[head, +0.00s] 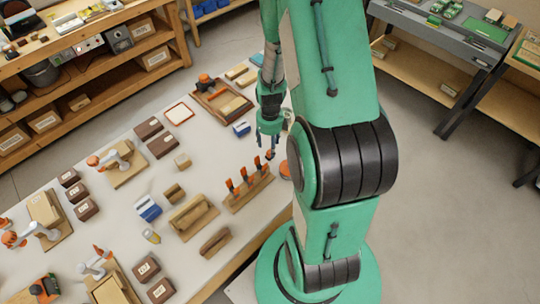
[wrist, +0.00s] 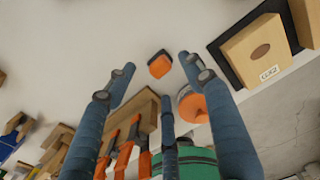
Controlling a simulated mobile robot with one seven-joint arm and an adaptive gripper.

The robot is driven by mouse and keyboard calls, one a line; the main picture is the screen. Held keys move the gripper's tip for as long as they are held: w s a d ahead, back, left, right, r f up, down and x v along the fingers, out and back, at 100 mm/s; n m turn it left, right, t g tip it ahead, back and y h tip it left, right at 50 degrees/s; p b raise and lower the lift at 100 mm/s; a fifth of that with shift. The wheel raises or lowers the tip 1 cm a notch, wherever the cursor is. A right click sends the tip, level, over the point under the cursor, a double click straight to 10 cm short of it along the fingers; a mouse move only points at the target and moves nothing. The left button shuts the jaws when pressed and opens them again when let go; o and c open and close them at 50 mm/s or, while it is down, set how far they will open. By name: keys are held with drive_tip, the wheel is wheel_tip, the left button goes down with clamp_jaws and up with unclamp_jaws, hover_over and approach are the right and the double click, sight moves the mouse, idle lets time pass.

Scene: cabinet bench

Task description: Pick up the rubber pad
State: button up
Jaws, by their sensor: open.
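My gripper (head: 268,138) hangs over the right part of the bench, its blue fingers open and empty. In the wrist view the fingers (wrist: 157,66) are spread wide. A small orange block with a dark edge (wrist: 160,66) lies on the pale bench top, in line with the gap between the fingertips and apart from them. It may be the rubber pad, but I cannot tell for sure. In the head view a small orange thing (head: 269,155) shows just below the fingertips.
A wooden rack with orange-handled tools (head: 248,192) stands close to my gripper; a round orange thing (wrist: 193,107) is beside it in the wrist view. A tan box on a dark base (wrist: 258,50) is at upper right. Several brown blocks and wooden fixtures fill the bench's left.

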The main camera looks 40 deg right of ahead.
drive_tip(key=shift+f, duration=0.3)
drive_tip(key=shift+f+b, duration=0.6)
drive_tip(key=shift+f, duration=1.9)
drive_tip(key=shift+c, duration=0.3)
drive_tip(key=c, duration=1.2)
